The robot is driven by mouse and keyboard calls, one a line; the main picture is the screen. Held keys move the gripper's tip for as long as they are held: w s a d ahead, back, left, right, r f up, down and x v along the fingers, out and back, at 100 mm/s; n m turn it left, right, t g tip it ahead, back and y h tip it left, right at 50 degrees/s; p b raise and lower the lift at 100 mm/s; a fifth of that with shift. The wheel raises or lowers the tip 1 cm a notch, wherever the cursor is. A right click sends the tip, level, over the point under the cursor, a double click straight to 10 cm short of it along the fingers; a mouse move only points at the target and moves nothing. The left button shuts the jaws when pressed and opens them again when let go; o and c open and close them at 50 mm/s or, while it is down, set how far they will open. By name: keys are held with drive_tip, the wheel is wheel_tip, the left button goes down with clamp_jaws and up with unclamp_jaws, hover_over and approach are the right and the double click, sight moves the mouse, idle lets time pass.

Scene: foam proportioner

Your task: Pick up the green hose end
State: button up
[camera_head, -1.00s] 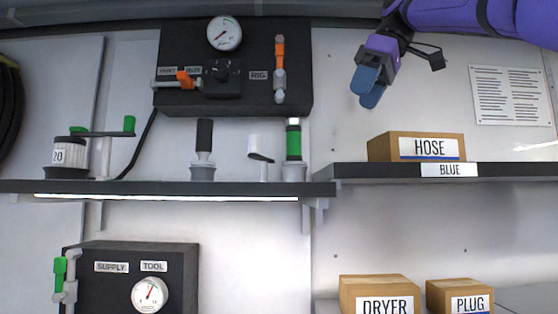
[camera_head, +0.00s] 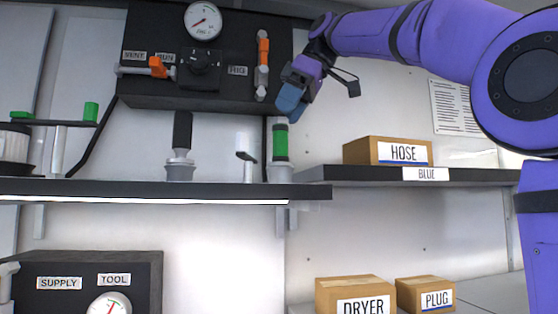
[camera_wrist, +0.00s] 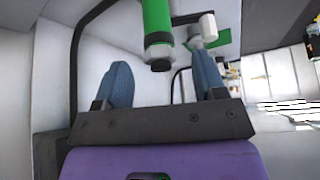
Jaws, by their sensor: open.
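The green hose end (camera_head: 280,145) stands upright in a grey holder (camera_head: 280,173) at the right end of the upper left shelf. In the wrist view the green hose end (camera_wrist: 157,18) shows a grey collar and a dark tip, which appears between my two blue fingers. My gripper (camera_head: 290,104) is open and empty, just above and slightly right of the hose end in the head view. Its spread fingers also show in the wrist view (camera_wrist: 161,75). I cannot tell how deep the tip lies between them.
A black-handled piece (camera_head: 182,140) and a small lever (camera_head: 247,160) stand left on the same shelf (camera_head: 150,190). A black panel (camera_head: 200,60) with a gauge and orange levers hangs close behind. The HOSE box (camera_head: 388,151) sits on the right shelf.

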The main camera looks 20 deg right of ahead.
sight(276, 126)
drive_tip(key=shift+x, duration=2.75)
clamp_jaws()
